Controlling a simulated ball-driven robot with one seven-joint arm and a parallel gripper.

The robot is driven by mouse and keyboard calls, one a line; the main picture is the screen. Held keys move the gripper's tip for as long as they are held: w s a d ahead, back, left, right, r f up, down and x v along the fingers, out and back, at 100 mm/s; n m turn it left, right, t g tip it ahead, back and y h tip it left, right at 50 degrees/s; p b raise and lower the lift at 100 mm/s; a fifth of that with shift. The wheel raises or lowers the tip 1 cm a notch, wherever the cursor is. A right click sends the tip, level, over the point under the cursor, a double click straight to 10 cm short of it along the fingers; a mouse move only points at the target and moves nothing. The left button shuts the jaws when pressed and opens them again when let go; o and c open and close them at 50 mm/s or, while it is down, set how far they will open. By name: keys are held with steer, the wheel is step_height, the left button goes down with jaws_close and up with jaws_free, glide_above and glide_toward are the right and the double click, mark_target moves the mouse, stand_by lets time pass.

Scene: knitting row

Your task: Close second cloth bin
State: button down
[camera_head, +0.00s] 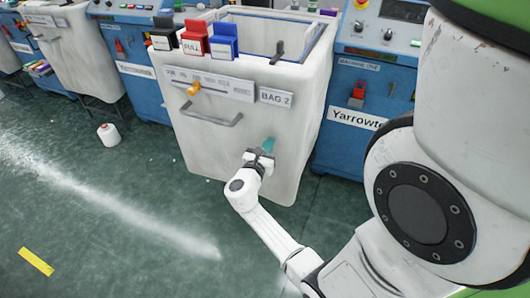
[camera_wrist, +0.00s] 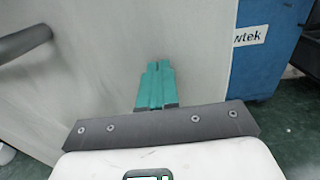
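A white cloth bin (camera_head: 240,150) labelled "BAG 2" (camera_head: 276,97) stands in the middle of the head view. Its top is open, with a blue inner rim and a dark lever (camera_head: 278,52) at the opening. A grey bar handle (camera_head: 211,120) is on its front, below a strip with an orange knob (camera_head: 193,88). My gripper (camera_head: 268,146) is in front of the bin's lower right front, below and right of the handle. In the wrist view its teal fingers (camera_wrist: 157,85) are together, with nothing seen between them. The handle (camera_wrist: 25,42) shows at the left there.
Black, red and blue tags (camera_head: 195,40), the red reading "FULL", sit on the bin's rim. Blue machines (camera_head: 350,105) flank the bin; another white bin (camera_head: 75,50) stands further left. The front-left floor is mostly clear.

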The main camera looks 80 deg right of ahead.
steer(key=b+x, duration=0.8)
steer(key=x, duration=0.7)
steer(key=b+x, duration=0.8)
steer(key=x, duration=0.7)
steer(key=shift+s+d+f, duration=0.1)
steer(key=shift+s+f, duration=0.1)
steer(key=shift+s, duration=0.1)
steer(key=shift+s+d, duration=0.1)
steer(key=shift+d, duration=0.15)
steer(key=shift+d+r, duration=0.15)
steer(key=shift+r, duration=0.15)
steer(key=shift+r, duration=0.1)
steer(key=shift+w, duration=0.2)
